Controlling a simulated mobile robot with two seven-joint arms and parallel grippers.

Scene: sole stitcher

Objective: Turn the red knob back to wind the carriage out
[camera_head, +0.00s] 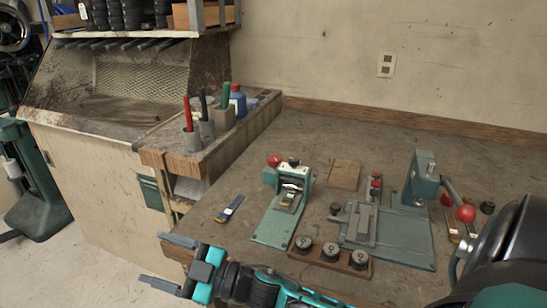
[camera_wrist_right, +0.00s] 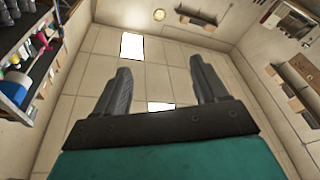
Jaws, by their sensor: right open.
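A red knob (camera_head: 274,160) sits at the back left of a small green machine (camera_head: 272,227) on the bench. A small blue-grey and yellow piece (camera_head: 288,198) lies in that machine, below its head; I cannot tell how far out the carriage stands. Another red ball knob (camera_head: 465,213) is on the lever of a green press (camera_head: 421,180) to the right. My right gripper (camera_head: 153,257) is open and empty, in front of the bench at lower left, well apart from both knobs. In the right wrist view its spread fingers (camera_wrist_right: 160,65) have nothing between them. My left gripper is out of view.
A blue-yellow piece (camera_head: 229,209) lies on the bench left of the machine. A wooden block with round weights (camera_head: 331,253) stands in front. A wooden board (camera_head: 344,174) lies behind. Cups with pens (camera_head: 206,129) stand on the ledge at left. The back right bench is clear.

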